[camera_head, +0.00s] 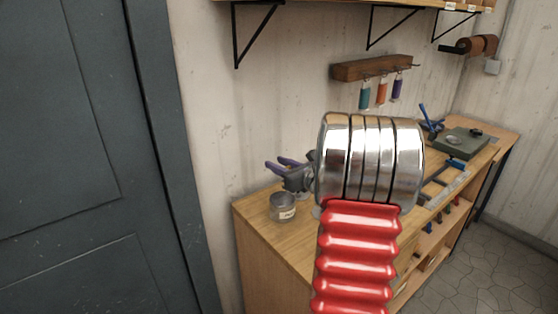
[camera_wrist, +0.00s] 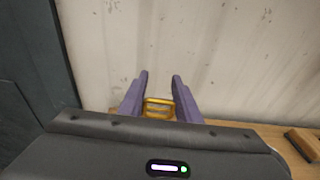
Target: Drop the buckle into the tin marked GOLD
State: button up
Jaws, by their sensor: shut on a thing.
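A gold-coloured buckle (camera_wrist: 158,103) is held between the two purple fingers of my gripper (camera_wrist: 160,76) in the wrist view. In the head view my gripper (camera_head: 289,164) is above the left end of the workbench, close to the wall, and the buckle cannot be made out there. A small grey metal tin (camera_head: 282,210) with a pale label stands on the bench below my gripper, slightly to its left. The label's writing is too small to read. My arm hides the bench just right of this tin, where a sliver of something greyish shows.
The wooden workbench (camera_head: 252,211) runs along the wall to the right. A green mat or plate (camera_head: 463,142) with small items lies at its far end. A wall rack (camera_head: 372,68) holds coloured spools. A dark door (camera_head: 75,150) is at left.

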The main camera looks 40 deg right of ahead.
jog(key=shift+f, duration=1.95)
jog(key=o, duration=1.1)
jog(key=shift+s, duration=0.1)
jog(key=s, duration=0.4)
jog(key=s+a+r, duration=0.1)
jog(key=s, duration=0.4)
jog(key=s+r, duration=0.1)
jog(key=s, duration=0.3)
jog(key=shift+s+a, duration=0.25)
